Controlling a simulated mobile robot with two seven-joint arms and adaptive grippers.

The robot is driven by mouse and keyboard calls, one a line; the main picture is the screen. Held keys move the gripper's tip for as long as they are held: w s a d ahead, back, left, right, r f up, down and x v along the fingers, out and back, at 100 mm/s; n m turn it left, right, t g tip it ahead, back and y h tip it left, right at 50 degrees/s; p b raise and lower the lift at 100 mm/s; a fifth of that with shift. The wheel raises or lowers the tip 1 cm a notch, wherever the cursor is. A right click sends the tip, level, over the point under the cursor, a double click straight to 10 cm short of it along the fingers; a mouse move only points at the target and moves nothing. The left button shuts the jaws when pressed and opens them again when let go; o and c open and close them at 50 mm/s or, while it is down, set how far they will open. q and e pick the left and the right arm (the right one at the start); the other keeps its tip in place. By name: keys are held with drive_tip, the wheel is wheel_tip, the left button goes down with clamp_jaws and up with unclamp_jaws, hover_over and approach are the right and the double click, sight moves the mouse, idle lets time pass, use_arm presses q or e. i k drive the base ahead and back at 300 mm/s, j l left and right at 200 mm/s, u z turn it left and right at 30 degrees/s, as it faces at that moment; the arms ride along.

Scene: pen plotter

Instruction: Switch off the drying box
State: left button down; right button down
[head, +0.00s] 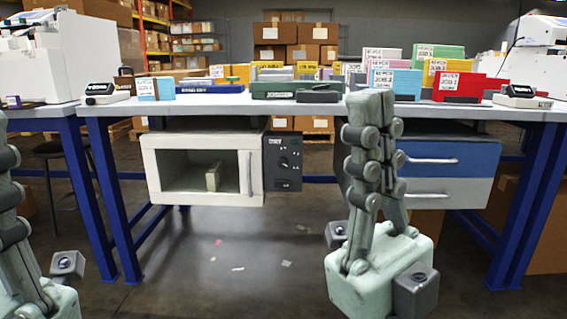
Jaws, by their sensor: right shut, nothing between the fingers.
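The drying box (170,195) is a cream box hung under the table, left of centre. Its front has a window with a vertical handle (249,172). A small pale block (213,176) shows inside.
The table (232,107) carries labelled boxes, trays and small devices. A blue and grey drawer unit (455,158) hangs under it, behind my right gripper. Blue table legs (97,200) stand at both sides. The floor before the drying box is open, with paper scraps.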

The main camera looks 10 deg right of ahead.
sight(279, 183)
drive_tip(key=i+l, duration=0.15)
drive_tip(key=i, duration=0.5)
drive_tip(key=i+l, duration=0.1)
drive_tip(key=i, duration=0.5)
